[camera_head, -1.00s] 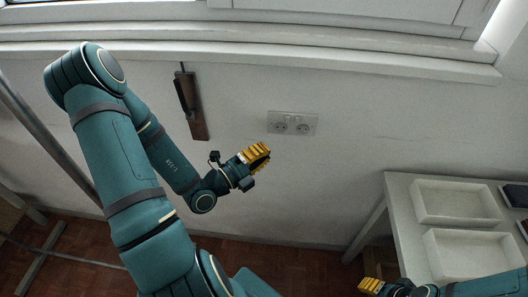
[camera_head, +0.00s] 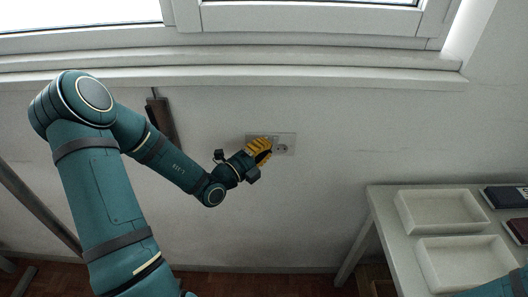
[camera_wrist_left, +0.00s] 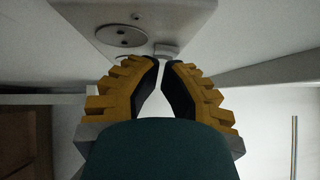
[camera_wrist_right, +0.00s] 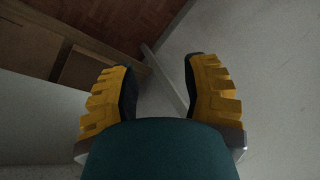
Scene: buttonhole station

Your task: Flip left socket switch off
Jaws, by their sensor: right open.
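My right gripper (camera_wrist_right: 158,75) is open and empty, outside the head view.
A white table (camera_head: 384,207) at the right holds two white trays (camera_head: 437,211) and dark books (camera_head: 506,197). A brown wooden piece (camera_head: 162,120) hangs on the wall left of the plate. The window sill (camera_head: 330,80) juts out above. The wall right of the plate is clear.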

